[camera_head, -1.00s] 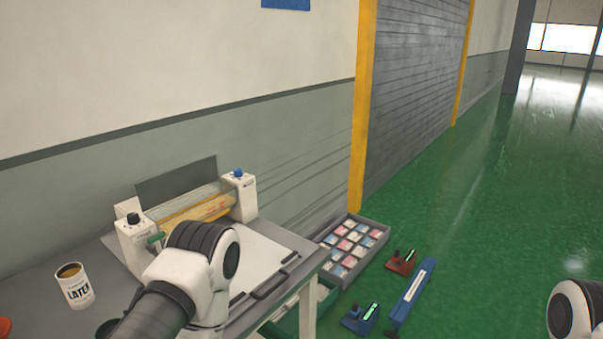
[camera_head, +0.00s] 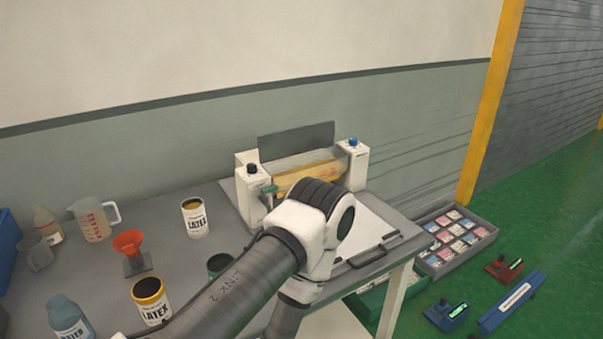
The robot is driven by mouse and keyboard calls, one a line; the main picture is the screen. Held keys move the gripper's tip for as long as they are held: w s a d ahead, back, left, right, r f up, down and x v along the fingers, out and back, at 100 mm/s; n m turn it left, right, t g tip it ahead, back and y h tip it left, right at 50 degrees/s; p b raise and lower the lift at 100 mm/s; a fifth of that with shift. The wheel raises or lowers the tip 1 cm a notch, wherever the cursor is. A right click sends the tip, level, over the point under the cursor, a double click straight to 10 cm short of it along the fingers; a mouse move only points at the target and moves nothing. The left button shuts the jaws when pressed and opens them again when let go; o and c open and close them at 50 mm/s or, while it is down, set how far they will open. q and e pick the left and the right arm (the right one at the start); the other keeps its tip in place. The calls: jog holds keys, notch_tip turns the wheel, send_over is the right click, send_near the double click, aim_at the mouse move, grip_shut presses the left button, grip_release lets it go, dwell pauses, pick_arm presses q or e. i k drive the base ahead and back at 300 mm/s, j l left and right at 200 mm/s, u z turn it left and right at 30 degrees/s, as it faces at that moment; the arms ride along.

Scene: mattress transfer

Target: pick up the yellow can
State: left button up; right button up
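A can with a yellow rim (camera_head: 151,299) stands upright on the grey table at the lower left, its white label lettered and partly cut off by my arm in front. A white LATEX can (camera_head: 195,218) with brownish contents stands upright further back. A green-rimmed can (camera_head: 217,264) is mostly hidden behind my arm. My arm crosses from the bottom centre over the table; its gripper is not visible. My other gripper is out of the picture too.
A roller machine (camera_head: 305,175) stands at the table's back right. An orange funnel (camera_head: 130,245), a measuring jug (camera_head: 93,220) and a blue-grey bottle (camera_head: 68,318) stand at left. A tray of small packets (camera_head: 455,238) lies on the floor right of the table.

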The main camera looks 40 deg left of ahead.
aim_at(151, 298)
jog(key=u, duration=2.2)
jog(key=j, duration=0.25)
